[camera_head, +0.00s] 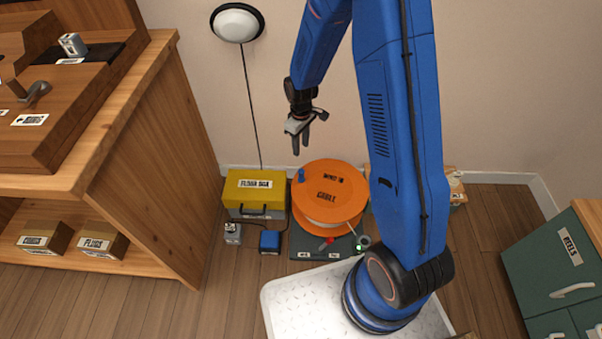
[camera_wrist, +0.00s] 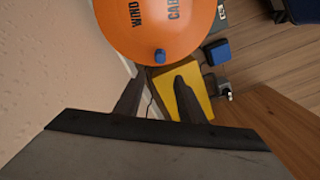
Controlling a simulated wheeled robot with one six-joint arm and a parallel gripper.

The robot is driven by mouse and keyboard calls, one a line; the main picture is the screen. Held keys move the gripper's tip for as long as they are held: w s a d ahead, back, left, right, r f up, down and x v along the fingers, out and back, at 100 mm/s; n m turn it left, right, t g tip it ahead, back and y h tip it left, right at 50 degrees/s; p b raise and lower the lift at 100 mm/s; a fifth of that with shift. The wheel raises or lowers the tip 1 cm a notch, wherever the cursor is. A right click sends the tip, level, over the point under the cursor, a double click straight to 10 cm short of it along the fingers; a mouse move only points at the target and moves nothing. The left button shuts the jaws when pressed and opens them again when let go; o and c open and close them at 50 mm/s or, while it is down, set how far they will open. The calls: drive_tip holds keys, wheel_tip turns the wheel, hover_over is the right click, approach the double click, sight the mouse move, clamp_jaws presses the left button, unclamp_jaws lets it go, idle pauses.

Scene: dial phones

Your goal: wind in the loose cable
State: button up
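The cable reel (camera_head: 327,190) has an orange disc lettered "WIND IN CABLE" and stands on the floor by the wall. A blue knob (camera_head: 301,175) rises from its left rim. Pale cable (camera_head: 322,222) shows under the disc's front edge, and a thin length runs to a small grey round end (camera_head: 363,242) at the front right. My gripper (camera_head: 301,148) hangs above and behind the knob, fingers apart and empty. In the wrist view, the knob (camera_wrist: 160,56) sits just beyond the gap between the fingertips (camera_wrist: 159,76), apart from them.
A yellow floor box (camera_head: 255,193) stands left of the reel, with a grey plug (camera_head: 233,232) and a blue block (camera_head: 270,241) before it. A wooden shelf (camera_head: 150,150) rises on the left. The wall is close behind my gripper. A green cabinet (camera_head: 555,270) stands at right.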

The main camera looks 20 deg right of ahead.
sight(301, 170)
wheel_tip(301, 170, down, 17)
drive_tip(key=shift+f, duration=0.1)
idle(0.7)
clamp_jaws()
